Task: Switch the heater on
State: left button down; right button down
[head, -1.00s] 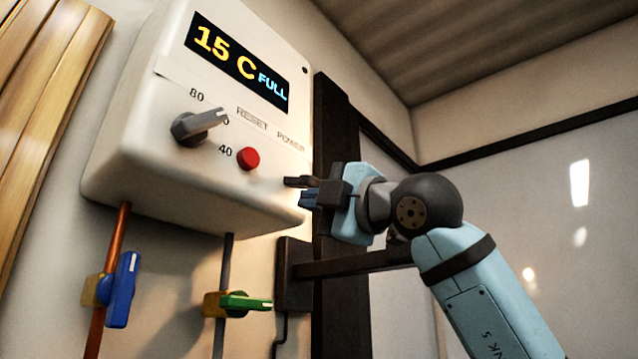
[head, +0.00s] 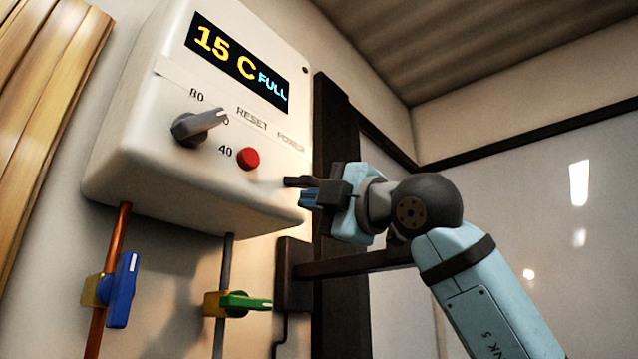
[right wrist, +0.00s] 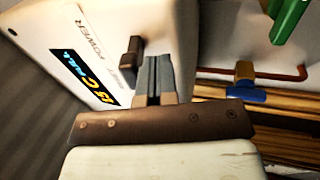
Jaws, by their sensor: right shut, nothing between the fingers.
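The heater is a white box (head: 140,150) on the wall, and its display (head: 236,62) reads 15 C FULL. The POWER label (head: 290,142) is at the right of its front. A dark switch lever (head: 298,182) sticks out below that label. In the right wrist view the lever (right wrist: 131,58) is just left of the fingers. My right gripper (head: 309,198) is shut and empty, close beside the lever at the heater's front; I cannot tell whether they touch. The right gripper also shows in the wrist view (right wrist: 154,72). My left gripper is out of view.
The heater front also has a grey dial (head: 198,127) and a red reset button (head: 248,158). Below it are a blue valve handle (head: 121,290) and a green valve handle (head: 245,303) on pipes. A dark post (head: 335,130) and bracket (head: 350,264) stand right of the heater.

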jog(key=shift+r, duration=0.3)
